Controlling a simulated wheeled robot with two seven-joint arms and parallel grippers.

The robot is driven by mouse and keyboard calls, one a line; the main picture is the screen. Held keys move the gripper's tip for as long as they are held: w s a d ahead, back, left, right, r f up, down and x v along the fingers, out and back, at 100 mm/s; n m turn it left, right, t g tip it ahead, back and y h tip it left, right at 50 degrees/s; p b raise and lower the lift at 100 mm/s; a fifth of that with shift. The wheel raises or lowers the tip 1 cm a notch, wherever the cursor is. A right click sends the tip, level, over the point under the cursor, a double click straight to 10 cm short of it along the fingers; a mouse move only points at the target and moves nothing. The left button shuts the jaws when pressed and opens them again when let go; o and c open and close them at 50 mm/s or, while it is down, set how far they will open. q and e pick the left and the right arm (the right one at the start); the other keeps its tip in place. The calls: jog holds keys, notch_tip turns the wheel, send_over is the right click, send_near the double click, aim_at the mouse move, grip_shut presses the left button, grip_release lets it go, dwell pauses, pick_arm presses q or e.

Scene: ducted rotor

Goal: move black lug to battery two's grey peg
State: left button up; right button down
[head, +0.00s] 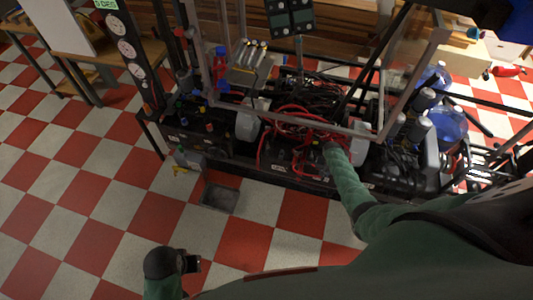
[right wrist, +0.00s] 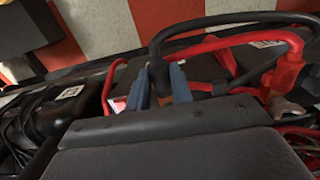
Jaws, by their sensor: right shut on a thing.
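In the right wrist view my right gripper (right wrist: 160,88) has its two blue-grey fingers on either side of the black lug (right wrist: 157,72). It is shut on the lug at the end of a thick black cable (right wrist: 215,26) that arches up and to the right. Whether the lug touches a peg below is hidden by the gripper body. In the head view my right gripper (head: 328,148) is down among red cables over the dark batteries and is too small to read. My left gripper (head: 190,264) is low at the left over the floor, away from the machine; its jaws are unclear. I cannot pick out battery two's grey peg.
A red lug and cable (right wrist: 286,74) stand right of my right gripper. A black box with a white label (right wrist: 75,105) lies to its left. The machine's metal frame (head: 408,85) rises around the work area. A grey tray (head: 219,198) lies on the open checkered floor.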

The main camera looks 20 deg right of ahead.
jog(key=shift+w+d+b, duration=0.4)
jog(key=shift+w, duration=0.2)
jog(key=shift+w+d+b, duration=0.4)
jog(key=shift+w, duration=0.2)
dwell(0.7)
jog(key=c, duration=1.1)
grip_release()
jog(key=shift+c, duration=0.2)
jog(key=shift+r, duration=0.1)
jog(key=shift+r+b, duration=0.35)
jog(key=shift+r, duration=3.5)
